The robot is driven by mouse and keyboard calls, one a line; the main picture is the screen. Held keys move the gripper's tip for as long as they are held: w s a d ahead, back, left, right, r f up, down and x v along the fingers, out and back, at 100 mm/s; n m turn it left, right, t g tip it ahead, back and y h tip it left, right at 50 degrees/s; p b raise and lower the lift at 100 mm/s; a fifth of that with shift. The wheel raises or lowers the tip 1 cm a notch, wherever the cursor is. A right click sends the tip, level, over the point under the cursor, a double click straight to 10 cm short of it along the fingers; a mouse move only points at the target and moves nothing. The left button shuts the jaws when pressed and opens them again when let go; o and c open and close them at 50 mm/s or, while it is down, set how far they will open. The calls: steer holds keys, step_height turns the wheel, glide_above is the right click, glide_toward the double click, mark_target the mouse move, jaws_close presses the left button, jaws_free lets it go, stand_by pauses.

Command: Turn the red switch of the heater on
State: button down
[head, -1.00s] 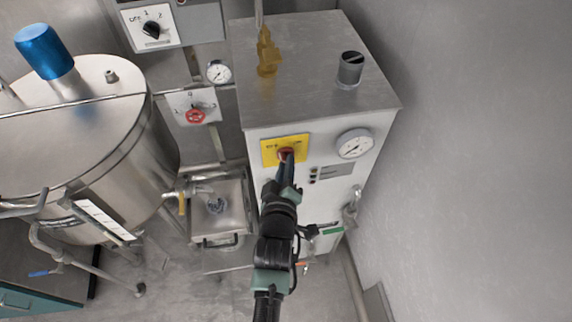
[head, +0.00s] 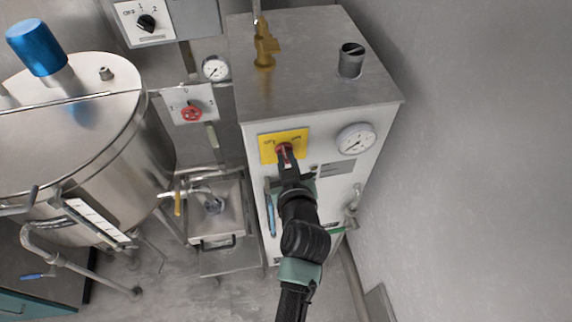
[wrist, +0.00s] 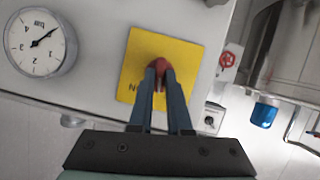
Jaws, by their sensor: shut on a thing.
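The red switch (head: 284,150) sits on a yellow plate (head: 267,150) on the front of the white heater cabinet (head: 325,182). My gripper (head: 285,157) reaches up to it from below and its fingers are shut on the red knob. In the wrist view, the two fingers (wrist: 159,75) close around the red knob (wrist: 159,65), whose top shows above the fingertips. The yellow plate (wrist: 185,55) lies behind, with its lettering partly hidden by the fingers. The picture appears rolled in the wrist view, so I cannot tell the exact switch setting.
A round gauge (head: 357,139) is right of the plate. A second red knob (head: 191,113) is on a white panel to the left. A steel tank (head: 70,140) stands at far left. A bare grey wall (head: 480,160) closes off the right.

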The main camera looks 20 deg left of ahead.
steer(key=m+b, duration=0.1)
steer(key=m+g+y+b, duration=0.1)
steer(key=m+y+b, duration=0.1)
steer(key=shift+w+d+f+m, duration=0.15)
steer(key=shift+d+f+m, duration=0.1)
steer(key=shift+m, duration=0.15)
steer(key=m+g+y+b, duration=0.1)
steer(key=m+y+b, duration=0.1)
steer(key=m+b, duration=0.1)
steer(key=shift+d+m+y, duration=0.1)
steer(key=shift+m+y, duration=0.2)
stand_by(0.4)
steer(key=c, duration=0.9)
jaws_free()
steer(key=shift+o, duration=0.2)
steer(key=b+v, duration=0.2)
steer(key=v, duration=1.1)
steer(key=shift+w, duration=0.2)
steer(key=shift+r, duration=0.15)
